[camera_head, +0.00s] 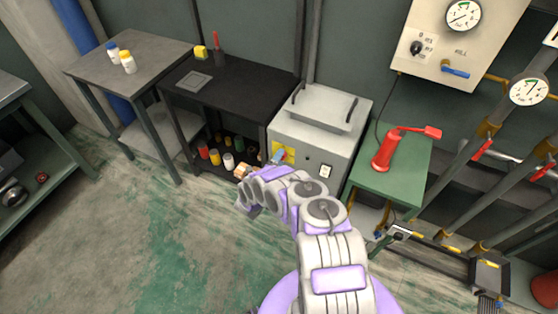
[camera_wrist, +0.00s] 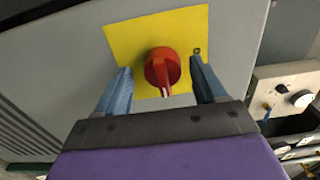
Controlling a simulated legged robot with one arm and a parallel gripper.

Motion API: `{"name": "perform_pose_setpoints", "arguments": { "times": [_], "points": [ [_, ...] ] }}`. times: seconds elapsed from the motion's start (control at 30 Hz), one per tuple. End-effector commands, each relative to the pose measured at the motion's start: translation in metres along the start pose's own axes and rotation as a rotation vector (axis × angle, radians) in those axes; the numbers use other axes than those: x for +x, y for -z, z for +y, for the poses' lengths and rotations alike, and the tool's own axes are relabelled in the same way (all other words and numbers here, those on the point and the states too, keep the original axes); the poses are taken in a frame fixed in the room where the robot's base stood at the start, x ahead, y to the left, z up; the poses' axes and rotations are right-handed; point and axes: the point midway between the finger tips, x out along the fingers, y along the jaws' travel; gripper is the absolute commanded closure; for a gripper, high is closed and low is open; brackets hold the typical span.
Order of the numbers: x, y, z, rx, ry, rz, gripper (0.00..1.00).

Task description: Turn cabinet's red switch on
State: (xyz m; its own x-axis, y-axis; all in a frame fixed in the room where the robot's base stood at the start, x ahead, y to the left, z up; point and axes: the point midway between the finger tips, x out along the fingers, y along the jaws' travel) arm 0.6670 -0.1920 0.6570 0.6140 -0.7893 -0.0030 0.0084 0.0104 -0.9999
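A red rotary switch (camera_wrist: 162,70) sits on a yellow plate (camera_wrist: 128,42) on the grey cabinet front in the wrist view. Its white mark points toward the bottom of the picture. My gripper (camera_wrist: 163,80) is open, with one blue finger on each side of the switch and a gap to it on both sides. In the head view the grey cabinet (camera_head: 305,144) stands between the black table and the green table. Its yellow plate (camera_head: 289,153) is partly covered by my gripper (camera_head: 277,157), and the red switch is hidden there.
A black table (camera_head: 245,88) with several bottles below stands left of the cabinet. A green table (camera_head: 400,178) with a red pump-like tool (camera_head: 387,150) stands to the right. Pipes and gauges (camera_head: 463,15) fill the right side. The floor (camera_head: 150,230) at front left is clear.

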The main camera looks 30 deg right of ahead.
Motion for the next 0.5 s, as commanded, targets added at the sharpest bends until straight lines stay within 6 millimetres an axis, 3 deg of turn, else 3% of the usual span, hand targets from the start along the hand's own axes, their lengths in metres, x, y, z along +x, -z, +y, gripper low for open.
{"name": "perform_pose_setpoints", "arguments": {
  "times": [0.27,0.5],
  "points": [
    [-0.007,-0.001,-0.001,0.0,0.0,-0.001,0.3],
    [-0.051,-0.002,-0.001,-0.003,-0.001,-0.006,0.3]
  ]
}}
